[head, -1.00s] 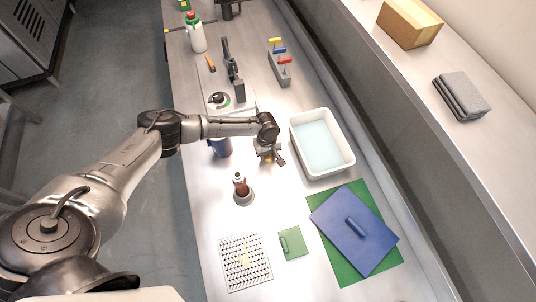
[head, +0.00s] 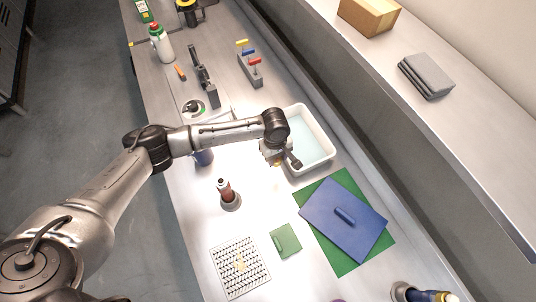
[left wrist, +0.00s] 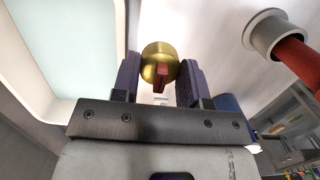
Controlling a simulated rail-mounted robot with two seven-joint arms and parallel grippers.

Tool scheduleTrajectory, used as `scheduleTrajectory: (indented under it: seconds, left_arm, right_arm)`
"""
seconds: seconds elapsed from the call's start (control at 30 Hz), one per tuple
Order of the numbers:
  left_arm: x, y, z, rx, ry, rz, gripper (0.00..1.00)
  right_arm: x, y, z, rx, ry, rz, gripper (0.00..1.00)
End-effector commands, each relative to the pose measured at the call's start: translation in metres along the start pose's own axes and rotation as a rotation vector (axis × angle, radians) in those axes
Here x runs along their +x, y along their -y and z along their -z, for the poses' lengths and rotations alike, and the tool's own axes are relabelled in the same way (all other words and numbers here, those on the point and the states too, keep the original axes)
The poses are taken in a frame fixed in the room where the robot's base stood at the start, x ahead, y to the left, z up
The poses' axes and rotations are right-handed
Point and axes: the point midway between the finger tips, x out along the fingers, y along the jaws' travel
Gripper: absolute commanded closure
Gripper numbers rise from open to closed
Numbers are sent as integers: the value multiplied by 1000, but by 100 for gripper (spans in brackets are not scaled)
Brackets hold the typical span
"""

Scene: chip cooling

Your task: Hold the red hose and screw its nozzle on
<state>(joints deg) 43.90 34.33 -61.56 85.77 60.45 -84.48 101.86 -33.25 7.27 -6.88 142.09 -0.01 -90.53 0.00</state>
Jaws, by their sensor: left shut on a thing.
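The red hose (head: 225,190) stands upright in a round grey holder (head: 231,203) on the steel bench in the head view. Its red body (left wrist: 298,62) and the holder (left wrist: 268,34) also show at the top right of the left wrist view. My left gripper (left wrist: 160,72) is shut on a round brass nozzle (left wrist: 158,56), with a reddish part showing below its rim. In the head view the left gripper (head: 277,157) hangs beside and over the near left part of the white tray, apart from the hose. My right gripper is not in view.
The white tray (head: 325,140) holds pale blue liquid or lining. A blue board (head: 360,228) lies on a green mat (head: 350,261). A small green pad (head: 286,242) and a perforated white plate (head: 238,284) are near the front. The bench between hose and tray is clear.

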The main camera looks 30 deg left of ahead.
Motion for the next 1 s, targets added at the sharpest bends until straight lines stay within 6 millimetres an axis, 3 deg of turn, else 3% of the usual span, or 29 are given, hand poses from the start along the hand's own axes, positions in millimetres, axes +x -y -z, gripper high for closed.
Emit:
scheduleTrajectory:
  seconds: [0.5,0.8,1.0]
  left_arm:
    - [-3,-3,-5,0,0,-1,86]
    - [-3,-3,-5,0,0,0,86]
    - [-3,-3,-5,0,0,0,86]
  right_arm:
    - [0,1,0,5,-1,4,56]
    - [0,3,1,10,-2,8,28]
    - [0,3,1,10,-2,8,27]
